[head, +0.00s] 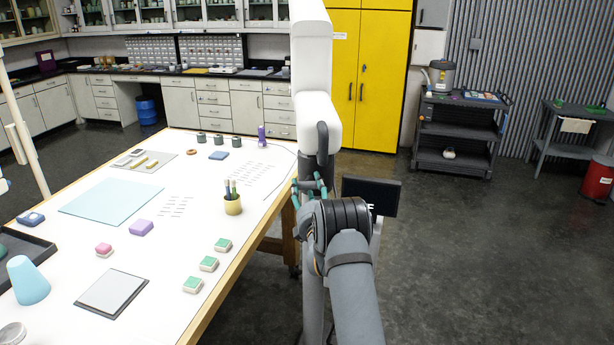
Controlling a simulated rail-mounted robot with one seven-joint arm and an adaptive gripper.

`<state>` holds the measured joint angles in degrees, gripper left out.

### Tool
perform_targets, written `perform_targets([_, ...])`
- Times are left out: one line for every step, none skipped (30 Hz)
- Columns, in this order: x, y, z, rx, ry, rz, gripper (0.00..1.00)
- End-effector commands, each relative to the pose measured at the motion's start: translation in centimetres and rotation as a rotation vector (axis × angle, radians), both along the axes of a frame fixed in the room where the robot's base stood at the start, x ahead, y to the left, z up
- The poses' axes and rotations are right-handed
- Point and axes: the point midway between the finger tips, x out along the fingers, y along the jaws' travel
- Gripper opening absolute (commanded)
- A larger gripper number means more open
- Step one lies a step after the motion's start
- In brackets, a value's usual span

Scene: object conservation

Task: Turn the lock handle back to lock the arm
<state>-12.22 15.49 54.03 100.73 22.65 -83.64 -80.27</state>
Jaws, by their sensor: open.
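A tall white device (313,60) stands upright at the middle of the head view, beside the right edge of the table. A dark curved handle (322,140) sits on the lower front of its white part; it looks like the lock handle. My arm comes up from the bottom, and my gripper (311,188) is just below the handle, beside the device's dark lower post. Its teal-green fingers look spread and apart from the handle, with nothing seen between them. My wrist hides part of the gripper and the device's lower part.
A black panel (386,194) stands just right of my gripper. The floor at right is clear up to a dark cart (457,131).

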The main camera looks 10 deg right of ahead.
Motion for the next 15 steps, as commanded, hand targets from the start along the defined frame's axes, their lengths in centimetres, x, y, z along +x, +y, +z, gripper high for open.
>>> perform_targets([0.5, 0.0, 0.4, 0.000, -0.002, 0.001, 0.49])
perform_targets([0.8, 0.0, 0.3, 0.001, 0.000, 0.001, 0.49])
perform_targets([1.1, 0.0, 0.3, 0.001, -0.001, 0.001, 0.49])
perform_targets([1.3, 0.0, 0.3, 0.000, -0.001, 0.001, 0.49])
perform_targets([1.5, 0.0, 0.3, 0.000, -0.001, 0.001, 0.49])
perform_targets([1.7, 0.0, 0.2, 0.000, 0.000, 0.001, 0.49])
perform_targets([1.8, 0.0, 0.2, 0.000, 0.001, 0.002, 0.49])
perform_targets([1.9, 0.0, 0.2, 0.000, 0.000, 0.001, 0.49])
perform_targets([2.0, 0.0, 0.2, 0.000, -0.001, 0.001, 0.49])
perform_targets([2.0, 0.0, 0.2, 0.000, -0.001, 0.001, 0.49])
perform_targets([2.0, 0.0, 0.2, 0.000, -0.001, 0.001, 0.49])
perform_targets([2.0, 0.0, 0.2, 0.000, -0.001, 0.001, 0.49])
perform_targets([2.0, 0.0, 0.2, 0.000, -0.001, 0.001, 0.49])
perform_targets([2.0, 0.0, 0.2, 0.000, -0.001, 0.001, 0.49])
perform_targets([2.0, 0.0, 0.2, 0.000, -0.001, 0.001, 0.49])
